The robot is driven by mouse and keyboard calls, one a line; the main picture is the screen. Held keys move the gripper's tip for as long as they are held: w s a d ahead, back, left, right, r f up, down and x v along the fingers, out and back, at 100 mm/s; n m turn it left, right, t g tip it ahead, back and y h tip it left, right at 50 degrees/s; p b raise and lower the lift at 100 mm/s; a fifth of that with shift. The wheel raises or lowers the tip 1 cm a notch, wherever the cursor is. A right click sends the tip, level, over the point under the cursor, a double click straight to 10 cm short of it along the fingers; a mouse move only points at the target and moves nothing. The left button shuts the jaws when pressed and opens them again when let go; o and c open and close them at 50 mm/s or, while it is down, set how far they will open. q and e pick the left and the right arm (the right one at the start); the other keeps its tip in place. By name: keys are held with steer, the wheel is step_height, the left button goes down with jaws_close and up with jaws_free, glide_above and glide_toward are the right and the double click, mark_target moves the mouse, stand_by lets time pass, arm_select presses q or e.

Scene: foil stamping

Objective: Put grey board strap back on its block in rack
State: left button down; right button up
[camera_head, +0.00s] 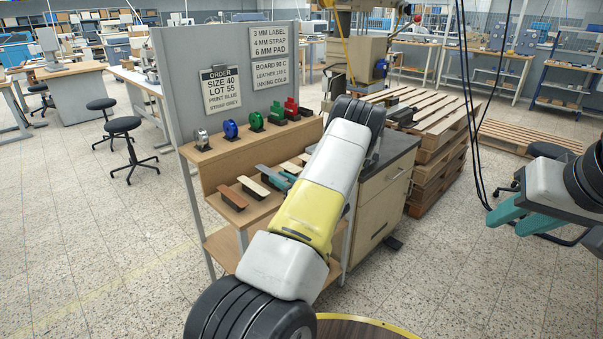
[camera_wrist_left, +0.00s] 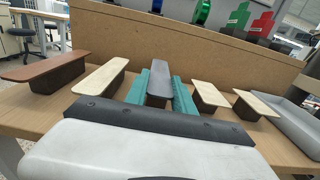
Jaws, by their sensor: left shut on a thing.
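The grey board strap (camera_head: 268,173) is at the rack's lower shelf (camera_head: 222,214), in the row between a cream strap (camera_head: 252,187) and more pale straps. In the left wrist view the strap (camera_wrist_left: 159,79) points away from me, roughly level. My left gripper (camera_head: 284,178) is shut on it, with one teal finger along each long side; the fingers also show in the left wrist view (camera_wrist_left: 160,92). A dark shape shows under the strap's near end; whether strap and block touch is hard to tell. My right gripper (camera_head: 506,224) hangs at the right, open and empty.
A brown strap (camera_head: 231,197) sits leftmost on its dark block. Silver, blue, green and red items stand on the upper shelf (camera_head: 215,157), before a grey panel (camera_head: 180,75) with signs. A cabinet (camera_head: 380,195) and stacked pallets (camera_head: 440,165) stand right.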

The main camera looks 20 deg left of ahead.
arm_select(q)
steer(key=shift+f, duration=0.55)
steer(key=c, duration=1.1)
jaws_free()
steer(key=shift+o, duration=0.2)
steer(key=shift+r, duration=0.15)
